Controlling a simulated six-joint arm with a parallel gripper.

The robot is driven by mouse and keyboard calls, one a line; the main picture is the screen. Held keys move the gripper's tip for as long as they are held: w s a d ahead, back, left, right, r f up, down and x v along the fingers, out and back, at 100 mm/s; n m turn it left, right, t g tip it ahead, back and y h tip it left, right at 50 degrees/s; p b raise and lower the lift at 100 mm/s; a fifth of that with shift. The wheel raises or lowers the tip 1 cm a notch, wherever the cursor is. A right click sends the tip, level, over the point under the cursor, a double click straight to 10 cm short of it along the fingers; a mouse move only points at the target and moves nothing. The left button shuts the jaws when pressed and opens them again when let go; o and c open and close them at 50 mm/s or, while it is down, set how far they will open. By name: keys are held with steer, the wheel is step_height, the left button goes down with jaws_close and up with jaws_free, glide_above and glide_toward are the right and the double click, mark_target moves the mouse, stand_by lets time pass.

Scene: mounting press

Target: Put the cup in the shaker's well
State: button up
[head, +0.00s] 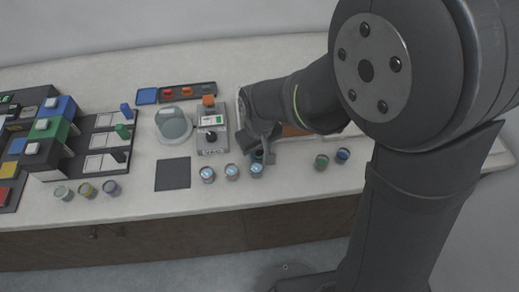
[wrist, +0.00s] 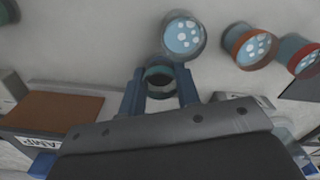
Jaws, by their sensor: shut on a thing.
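My gripper (head: 262,146) is low over the table, right of the grey device. In the wrist view its blue-grey fingers (wrist: 160,90) are shut on a small cup (wrist: 158,73) with a dark teal rim. I see into the cup from above, and its inside looks dark. In the head view the arm mostly hides this cup. A cup with pale dotted contents (wrist: 184,36) stands just beyond the held cup; it also shows in the head view (head: 256,170). A grey device with a round pale top (head: 173,125) stands left; I cannot tell whether it is the shaker.
Two more dotted cups (head: 232,172) (head: 208,174) stand in a row to the left. A grey box with an orange top block (head: 212,136) stands behind them. A dark square mat (head: 173,174) lies left. Green (head: 321,163) and blue (head: 343,156) cups stand right.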

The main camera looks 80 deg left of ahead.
steer(key=o, duration=0.9)
steer(key=shift+f, duration=0.1)
steer(key=shift+o, duration=0.2)
step_height(320, 180, up, 11)
steer(key=shift+o, duration=0.6)
steer(key=shift+r, duration=0.65)
